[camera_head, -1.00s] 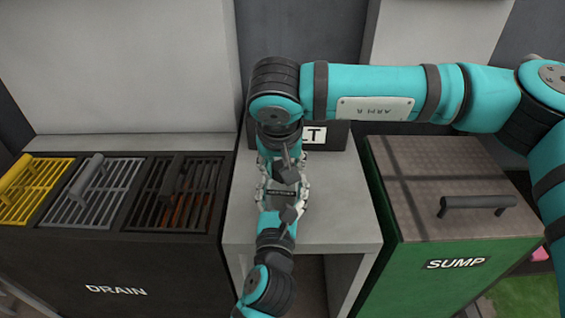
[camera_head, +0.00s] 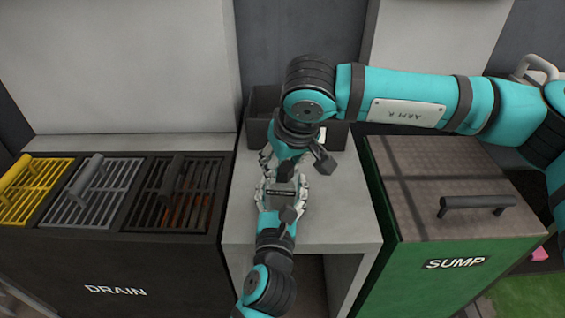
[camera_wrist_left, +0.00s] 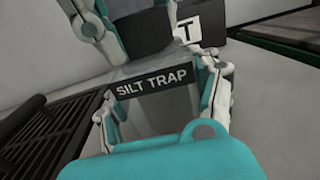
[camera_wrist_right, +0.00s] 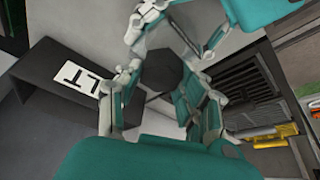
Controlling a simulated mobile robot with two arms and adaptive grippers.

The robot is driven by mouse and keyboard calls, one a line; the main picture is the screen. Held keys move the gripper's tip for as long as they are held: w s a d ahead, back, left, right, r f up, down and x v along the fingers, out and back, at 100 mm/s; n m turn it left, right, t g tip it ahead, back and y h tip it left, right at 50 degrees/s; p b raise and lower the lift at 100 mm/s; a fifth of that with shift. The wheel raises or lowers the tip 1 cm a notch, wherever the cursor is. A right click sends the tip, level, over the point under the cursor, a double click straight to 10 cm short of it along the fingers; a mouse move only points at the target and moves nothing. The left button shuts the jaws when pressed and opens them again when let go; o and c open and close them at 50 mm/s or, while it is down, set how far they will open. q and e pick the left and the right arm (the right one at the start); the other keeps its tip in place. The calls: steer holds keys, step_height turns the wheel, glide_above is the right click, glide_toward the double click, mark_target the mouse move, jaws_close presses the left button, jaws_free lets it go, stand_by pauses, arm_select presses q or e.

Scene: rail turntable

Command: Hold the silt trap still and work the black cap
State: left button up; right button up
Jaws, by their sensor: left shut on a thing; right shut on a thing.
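The silt trap stands on the grey bench, with its black "SILT TRAP" label (camera_wrist_left: 152,81) facing the left wrist camera. My left gripper (camera_head: 279,188) is shut on the trap's body, one finger on each side, also seen in the left wrist view (camera_wrist_left: 165,100). The black cap (camera_wrist_right: 172,72) is a dark, many-sided shape in the right wrist view. My right gripper (camera_wrist_right: 160,90) is shut around the cap from above. In the head view, my right gripper (camera_head: 283,162) and wrist hide the cap, and the grippers hide most of the trap.
A dark bin (camera_head: 262,104) with a white label stands at the back of the bench (camera_head: 335,220). The drain box (camera_head: 110,260) with several grates is on the left. The green sump box (camera_head: 440,270) with a handled lid is on the right.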

steer(key=n, duration=0.3)
steer(key=n+g+y, duration=0.1)
steer(key=n, duration=0.2)
steer(key=shift+f+g+y, duration=0.1)
steer(key=shift+g+y, duration=0.2)
steer(key=o, duration=1.3)
steer(key=shift+o, duration=0.3)
steer(key=shift+r, duration=2.1)
